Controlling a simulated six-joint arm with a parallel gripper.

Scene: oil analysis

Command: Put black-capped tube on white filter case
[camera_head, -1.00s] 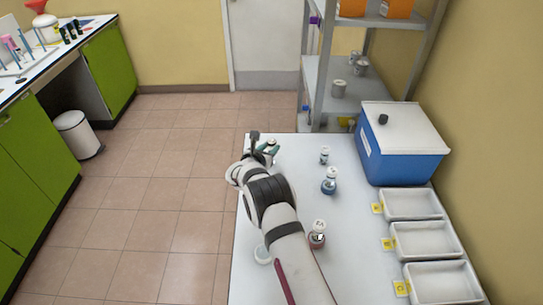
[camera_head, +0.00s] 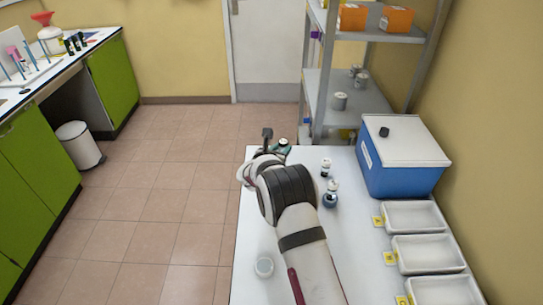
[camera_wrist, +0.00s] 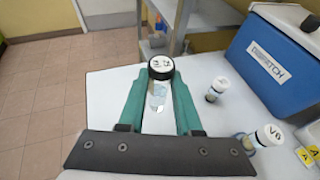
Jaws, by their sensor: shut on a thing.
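My gripper (camera_wrist: 159,82) has green fingers shut on the black-capped tube (camera_wrist: 158,93), which stands roughly upright between them. The cap has a black rim and a pale, marked top. In the head view my gripper (camera_head: 280,151) is at the far end of the white table, with the tube's top (camera_head: 283,142) just showing. A small round white case (camera_head: 264,266), which looks like the filter case, lies near the table's left edge, left of my arm and well behind my gripper. It is not in the wrist view.
A blue box with a white lid (camera_head: 402,170) and several white trays (camera_head: 415,216) line the right side. A metal shelf (camera_head: 345,85) stands beyond the table.

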